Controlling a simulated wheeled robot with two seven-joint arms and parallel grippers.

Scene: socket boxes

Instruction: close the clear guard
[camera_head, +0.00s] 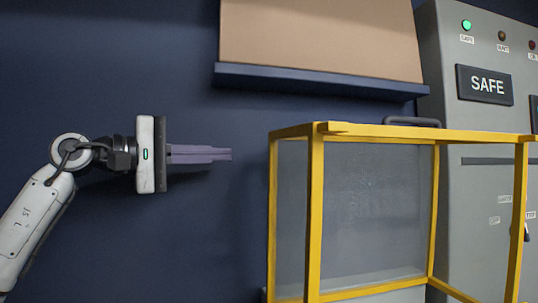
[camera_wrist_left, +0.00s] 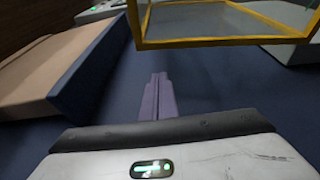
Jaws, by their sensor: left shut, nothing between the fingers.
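The clear guard (camera_head: 314,215) is a yellow-framed box with see-through panels at the right of the head view. It stands in front of a grey cabinet. In the left wrist view, part of its yellow frame (camera_wrist_left: 225,41) shows at the top right. My left gripper (camera_head: 232,154) is shut and empty, with its purple fingers pointing right toward the guard. A gap separates the fingertips from the guard's left side. In the left wrist view, the fingertips (camera_wrist_left: 159,76) lie below the frame, apart from it. My right gripper is not in view.
The grey cabinet (camera_head: 450,75) has a SAFE sign (camera_head: 487,84) and a lit green lamp (camera_head: 466,25). A dark handle (camera_head: 412,121) shows behind the guard's top edge. A tan panel with a blue ledge (camera_head: 320,80) is above. The space around my left gripper is clear.

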